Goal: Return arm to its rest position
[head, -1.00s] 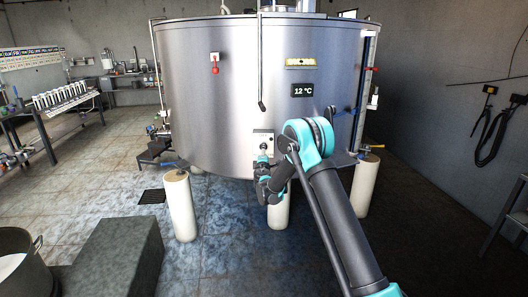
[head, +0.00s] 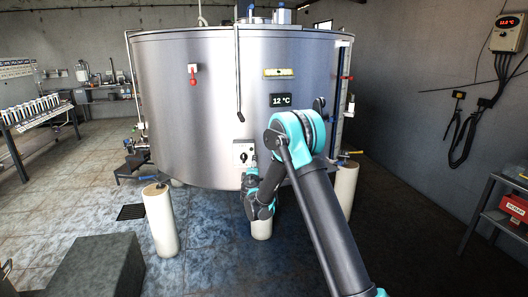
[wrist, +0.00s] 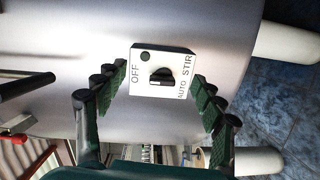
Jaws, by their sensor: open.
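The steel bulk tank (head: 200,110) fills the middle of the head view. On its lower front is a white switch plate (head: 243,153) with a black rotary knob. The wrist view shows the plate (wrist: 142,88) turned sideways, marked OFF, AUTO and STIR, with its knob (wrist: 161,77) in the middle. Which mark the knob points to is hard to tell. My gripper (wrist: 157,80) is open, its two green-padded fingers apart on either side of the plate in the picture, with nothing between them. In the head view, my gripper (head: 250,182) is just below the plate, partly hidden by my arm.
Cream support posts (head: 161,220) stand under and before the tank. A grey block (head: 97,268) is at the front left. A shelf with a red box (head: 514,208) and a wall controller (head: 508,33) are at the right. The floor between is largely open.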

